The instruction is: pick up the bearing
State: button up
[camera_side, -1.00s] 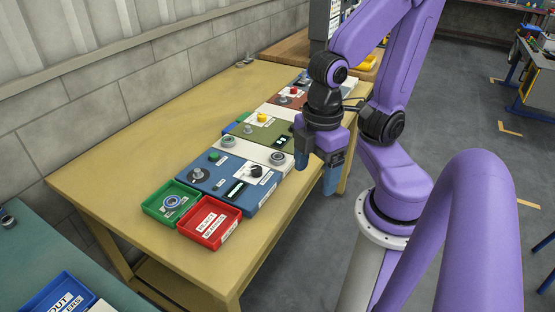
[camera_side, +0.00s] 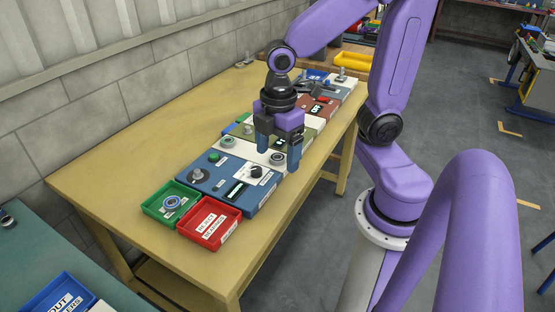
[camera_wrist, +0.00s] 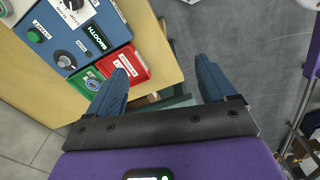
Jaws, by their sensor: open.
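A round grey bearing with a blue ring (camera_side: 172,203) lies in the green tray (camera_side: 152,212) at the near left of the table. It also shows in the wrist view (camera_wrist: 92,84), left of my left finger. Two more round grey parts, which look like bearings, sit on a white strip: one at its left (camera_side: 228,141), one at its right (camera_side: 277,158). My gripper (camera_side: 278,161) is open and empty, pointing down. In the side view its fingers appear either side of the right-hand part; its exact height over it is unclear.
A red tray with a reject label (camera_side: 209,224) adjoins the green one. A blue panel (camera_side: 215,189) with knobs and a green button stands behind the trays. More panels continue toward the back. The table's near left (camera_side: 100,183) is clear.

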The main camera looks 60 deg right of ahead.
jog(key=w+d+f+n, duration=0.1)
jog(key=w+d+n, duration=0.2)
jog(key=w+d, duration=0.65)
jog(key=n, duration=0.2)
send_over(277, 153)
jog(key=a, duration=0.2)
notch_tip(277, 153, down, 2)
jog(key=f, duration=0.8)
jog(key=s+f, duration=0.1)
jog(key=f, duration=0.3)
jog(key=shift+s+d+f, duration=0.1)
jog(key=shift+d+f, duration=0.05)
jog(key=shift+f, duration=2.5)
jog(key=c, duration=1.2)
jog(key=shift+r, duration=0.2)
